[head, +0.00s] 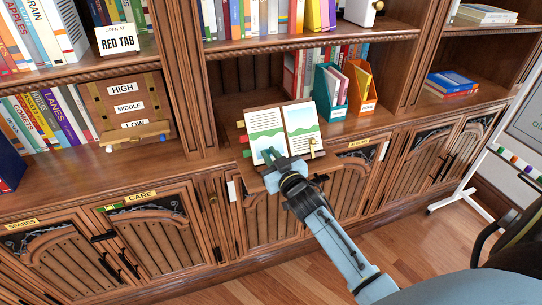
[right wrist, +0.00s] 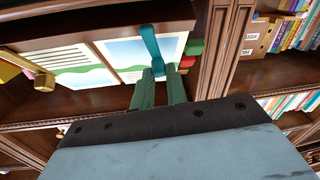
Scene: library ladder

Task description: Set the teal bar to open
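The teal bar (right wrist: 151,46) lies across the right side of an open book (right wrist: 105,62) in the right wrist view, its near end between my fingertips. In the head view the book (head: 284,125) rests on a small wooden stand (head: 233,130) at the front of the shelf. My right gripper (head: 270,156) reaches over the lower part of the book and hides most of the bar there. In the right wrist view its green fingers (right wrist: 159,74) are close together with the bar's end filling the gap, so it looks shut on it. My left gripper is not in view.
A board marked HIGH, MIDDLE, LOW (head: 125,92) stands to the left with a brass bar. Teal (head: 331,86) and orange (head: 361,85) file holders stand right of the book. Cabinet doors (head: 155,240) lie below, a wheeled whiteboard (head: 515,150) at right.

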